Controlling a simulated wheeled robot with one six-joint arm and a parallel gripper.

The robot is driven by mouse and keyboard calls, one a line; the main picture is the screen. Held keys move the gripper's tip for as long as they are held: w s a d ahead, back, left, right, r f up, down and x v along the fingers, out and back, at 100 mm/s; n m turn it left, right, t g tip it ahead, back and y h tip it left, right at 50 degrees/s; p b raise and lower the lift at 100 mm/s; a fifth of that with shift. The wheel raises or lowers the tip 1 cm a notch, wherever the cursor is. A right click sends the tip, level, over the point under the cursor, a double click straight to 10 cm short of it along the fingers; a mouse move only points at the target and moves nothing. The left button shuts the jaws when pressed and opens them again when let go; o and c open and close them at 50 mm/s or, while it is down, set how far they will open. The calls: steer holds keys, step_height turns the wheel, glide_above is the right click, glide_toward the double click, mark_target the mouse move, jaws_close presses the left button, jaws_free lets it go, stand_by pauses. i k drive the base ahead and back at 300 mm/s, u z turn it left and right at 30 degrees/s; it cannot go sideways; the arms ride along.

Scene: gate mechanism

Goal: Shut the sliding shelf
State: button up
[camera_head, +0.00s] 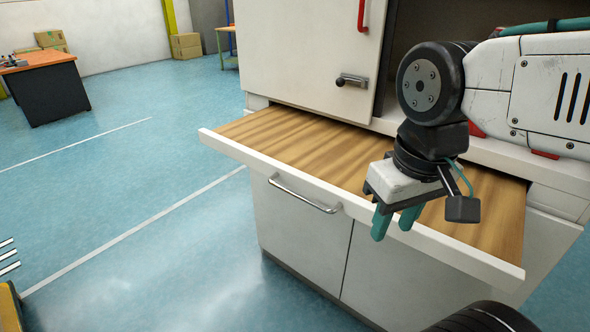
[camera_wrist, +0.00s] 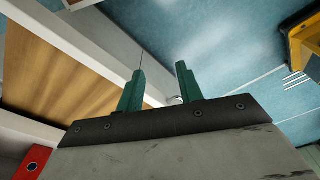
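The sliding shelf (camera_head: 310,150) is pulled out of the white cabinet. It has a striped wooden top and a white front rail (camera_head: 268,166). The wooden top (camera_wrist: 62,75) also shows in the wrist view, at left. My gripper (camera_head: 396,222) hangs fingers-down near the right part of the front rail, and its fingers overlap the rail in the picture. I cannot tell whether they touch it. In the wrist view my gripper (camera_wrist: 160,88) has its two green fingers apart with nothing between them. My arm hides part of the shelf's right side.
The cabinet's upper door (camera_head: 312,45) has a latch (camera_head: 352,80) and a red handle (camera_head: 362,14). A metal handle (camera_head: 305,194) juts out below the shelf. Open blue floor (camera_head: 140,180) lies at left. A dark table (camera_head: 45,85) with an orange top stands far left.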

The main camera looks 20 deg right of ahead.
mark_target(327, 160)
steer(key=i, duration=0.55)
steer(key=k, duration=1.25)
steer(key=u, duration=0.65)
steer(key=i, duration=1.45)
steer(key=z, duration=0.3)
